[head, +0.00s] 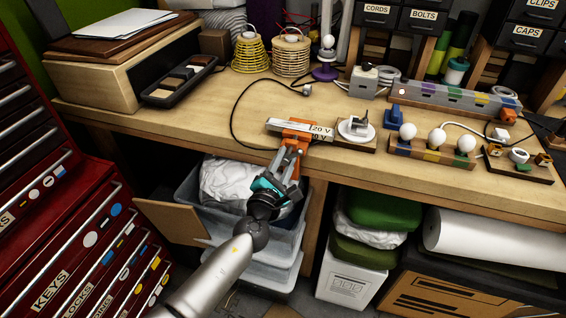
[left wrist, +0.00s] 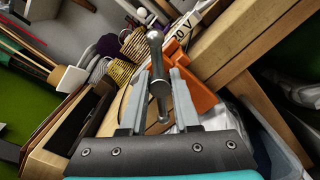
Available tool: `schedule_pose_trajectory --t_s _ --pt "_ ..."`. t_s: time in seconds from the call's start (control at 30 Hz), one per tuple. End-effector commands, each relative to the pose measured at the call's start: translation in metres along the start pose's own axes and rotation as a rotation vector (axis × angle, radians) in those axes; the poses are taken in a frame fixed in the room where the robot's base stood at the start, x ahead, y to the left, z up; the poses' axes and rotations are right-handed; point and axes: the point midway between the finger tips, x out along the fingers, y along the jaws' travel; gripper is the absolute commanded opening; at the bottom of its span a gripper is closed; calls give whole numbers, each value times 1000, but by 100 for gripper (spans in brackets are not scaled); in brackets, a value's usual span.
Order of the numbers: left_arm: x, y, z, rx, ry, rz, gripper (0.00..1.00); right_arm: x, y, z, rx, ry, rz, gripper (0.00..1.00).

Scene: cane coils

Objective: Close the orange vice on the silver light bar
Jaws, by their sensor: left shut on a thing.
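The orange vice (head: 302,142) is at the front edge of the workbench, and it also shows in the left wrist view (left wrist: 200,93). The silver light bar (head: 286,125), a flat pale bar with "20 V" lettering at its right, lies across the vice top. My left gripper (head: 289,160) is just below and in front of the vice. In the left wrist view its fingers are shut on the grey, ball-ended vice handle (left wrist: 157,72). The gap between jaws and bar cannot be made out. My right gripper is not in view.
A white round fixture on a wooden block (head: 356,130) stands just right of the vice, with a row of bulbs (head: 437,138) beyond. A dark cable (head: 238,100) loops on the bench at left. Plastic bins (head: 285,245) stand below the edge.

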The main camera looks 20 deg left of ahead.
Motion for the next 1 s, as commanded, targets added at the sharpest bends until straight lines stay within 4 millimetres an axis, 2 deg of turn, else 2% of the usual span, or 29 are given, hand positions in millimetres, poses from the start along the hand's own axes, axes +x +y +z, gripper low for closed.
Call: schedule_pose_trajectory --t_s 0.03,0.1,0.5,1.0 --pt "0 0 0 0 0 0 8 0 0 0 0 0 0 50" --pt "0 0 0 0 0 0 0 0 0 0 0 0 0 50" --pt "0 0 0 11 1 -1 0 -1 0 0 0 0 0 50" --pt "1 2 1 487 1 -2 0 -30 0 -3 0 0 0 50"
